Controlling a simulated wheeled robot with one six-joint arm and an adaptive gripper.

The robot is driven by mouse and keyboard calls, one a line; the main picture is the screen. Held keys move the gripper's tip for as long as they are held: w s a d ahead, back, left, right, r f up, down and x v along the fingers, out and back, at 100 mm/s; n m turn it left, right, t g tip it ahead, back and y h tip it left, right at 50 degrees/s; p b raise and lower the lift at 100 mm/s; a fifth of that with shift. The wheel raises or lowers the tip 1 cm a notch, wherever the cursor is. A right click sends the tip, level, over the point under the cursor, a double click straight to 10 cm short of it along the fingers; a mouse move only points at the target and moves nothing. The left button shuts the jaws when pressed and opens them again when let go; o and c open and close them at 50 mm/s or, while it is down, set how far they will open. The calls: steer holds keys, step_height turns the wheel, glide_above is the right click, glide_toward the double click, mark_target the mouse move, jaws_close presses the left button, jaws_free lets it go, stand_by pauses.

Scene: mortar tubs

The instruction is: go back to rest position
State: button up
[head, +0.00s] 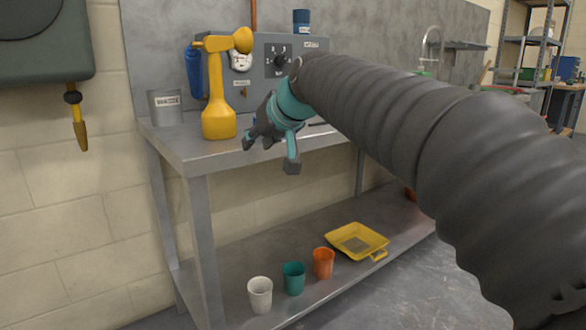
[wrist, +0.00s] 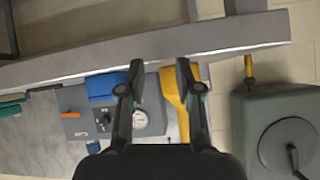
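My gripper (head: 271,152) hangs at the end of my dark, ribbed arm, in front of the metal bench's front edge. In the wrist view my gripper (wrist: 160,66) has its two fingers spread apart with nothing between them. It is open and empty. The arm reaches in from the right of the head view and hides part of the bench top.
A yellow tool (head: 216,95) stands on the bench (head: 185,150), left of my gripper, before a grey panel (head: 284,60). White (head: 260,294), teal (head: 293,278) and orange (head: 323,263) cups and a yellow tray (head: 345,233) sit on the lower shelf. A grey-green tank (head: 45,45) is at upper left.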

steer(key=s+d+f+m+g+h+p, duration=0.1)
steer(key=s+d+f+h+p, duration=0.1)
steer(key=s+d+f, duration=0.4)
steer(key=s+d+f+m+g+h+p, duration=0.1)
steer(key=s+d+f, duration=0.6)
steer(key=s, duration=0.7)
steer(key=s+d+f+m+g+h+p, duration=0.1)
steer(key=s+d+f+m+h+p, duration=0.2)
steer(key=s+d+f, duration=0.4)
steer(key=shift+s+d+f, duration=0.15)
steer(key=shift+s+d, duration=1.1)
steer(key=shift+s, duration=0.35)
